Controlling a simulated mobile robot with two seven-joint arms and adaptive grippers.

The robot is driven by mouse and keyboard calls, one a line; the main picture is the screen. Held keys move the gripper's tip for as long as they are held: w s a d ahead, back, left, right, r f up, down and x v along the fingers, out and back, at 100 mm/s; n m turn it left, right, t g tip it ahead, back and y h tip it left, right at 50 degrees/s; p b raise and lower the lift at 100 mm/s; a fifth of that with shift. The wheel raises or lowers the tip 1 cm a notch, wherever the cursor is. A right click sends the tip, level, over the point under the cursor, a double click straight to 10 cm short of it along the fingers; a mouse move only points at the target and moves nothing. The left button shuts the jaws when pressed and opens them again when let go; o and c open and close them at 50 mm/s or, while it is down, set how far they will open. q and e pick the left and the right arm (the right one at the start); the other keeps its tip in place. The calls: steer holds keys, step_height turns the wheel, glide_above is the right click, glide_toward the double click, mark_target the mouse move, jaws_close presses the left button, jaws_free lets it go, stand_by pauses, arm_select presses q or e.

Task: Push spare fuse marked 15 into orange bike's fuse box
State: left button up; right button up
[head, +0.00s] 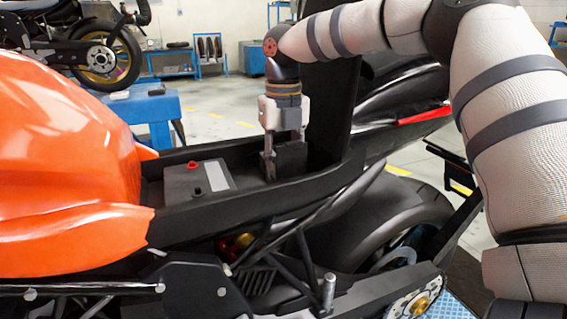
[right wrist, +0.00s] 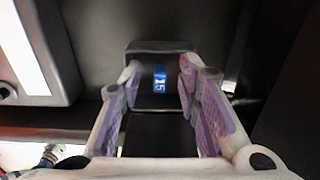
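In the right wrist view the blue fuse marked 15 (right wrist: 160,80) shows at the dark fuse box (right wrist: 160,47), between my right fingertips. I cannot tell how deep it sits. My right gripper (right wrist: 160,76) is open, with a gap on each side of the fuse. In the head view this gripper (head: 270,153) points straight down at the black fuse box (head: 291,158) in the tail tray of the orange bike (head: 70,165). The fuse is hidden there. My left gripper is not in view.
A grey battery (head: 186,184) with a red terminal lies left of the fuse box, in the same tray. The raised dark seat panel (head: 333,115) stands close on the right. A blue stand (head: 150,108) and another motorcycle (head: 75,45) are behind.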

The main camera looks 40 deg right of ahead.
steer(key=shift+r, duration=0.1)
step_height(320, 180, up, 12)
stand_by(0.5)
